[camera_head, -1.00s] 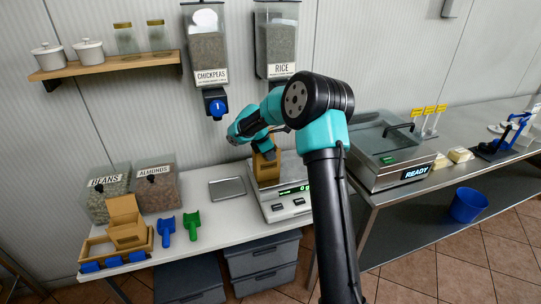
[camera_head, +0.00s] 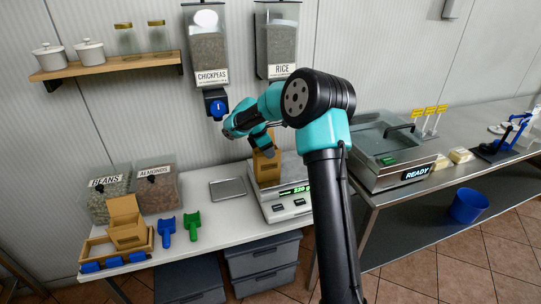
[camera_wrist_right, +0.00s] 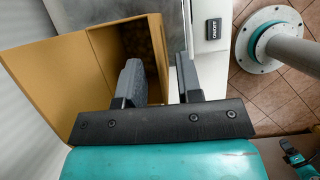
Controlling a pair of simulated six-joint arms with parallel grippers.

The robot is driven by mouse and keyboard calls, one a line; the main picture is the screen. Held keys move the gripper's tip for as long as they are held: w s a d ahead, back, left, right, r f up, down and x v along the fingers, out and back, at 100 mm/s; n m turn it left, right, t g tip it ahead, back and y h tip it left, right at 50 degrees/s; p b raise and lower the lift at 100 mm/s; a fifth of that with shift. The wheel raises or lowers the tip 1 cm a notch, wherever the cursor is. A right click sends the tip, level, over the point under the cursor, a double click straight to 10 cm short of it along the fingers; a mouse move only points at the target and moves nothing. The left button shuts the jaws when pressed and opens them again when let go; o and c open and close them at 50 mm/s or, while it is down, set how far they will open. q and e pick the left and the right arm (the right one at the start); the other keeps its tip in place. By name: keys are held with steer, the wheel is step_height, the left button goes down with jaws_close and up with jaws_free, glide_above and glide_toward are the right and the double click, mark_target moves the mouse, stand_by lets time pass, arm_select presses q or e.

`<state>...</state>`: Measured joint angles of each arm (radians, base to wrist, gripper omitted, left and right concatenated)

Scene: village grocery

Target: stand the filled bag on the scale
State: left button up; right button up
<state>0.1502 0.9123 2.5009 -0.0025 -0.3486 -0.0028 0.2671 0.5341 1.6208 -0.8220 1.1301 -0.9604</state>
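The brown paper bag (camera_head: 266,168) stands upright on the scale (camera_head: 287,208), whose display (camera_head: 295,191) is lit green and seems to read 220 g. In the right wrist view the bag (camera_wrist_right: 55,75) is open at the top, with dim brownish contents inside. My right gripper (camera_head: 264,146) is at the bag's top edge. In the right wrist view its fingers (camera_wrist_right: 160,82) are apart, one over the bag's mouth and one beyond its right wall, with a gap between them.
A metal tray (camera_head: 227,189) lies left of the scale. Blue (camera_head: 168,228) and green (camera_head: 192,224) scoops and a wooden holder (camera_head: 92,250) with another bag (camera_head: 126,232) are further left. The chickpea dispenser (camera_head: 207,60) hangs above. A sealing machine (camera_head: 385,150) stands to the right.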

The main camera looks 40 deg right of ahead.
steer(key=v, duration=1.4)
steer(key=shift+r, duration=0.2)
steer(key=shift+w+a, duration=0.1)
steer(key=shift+a, duration=0.05)
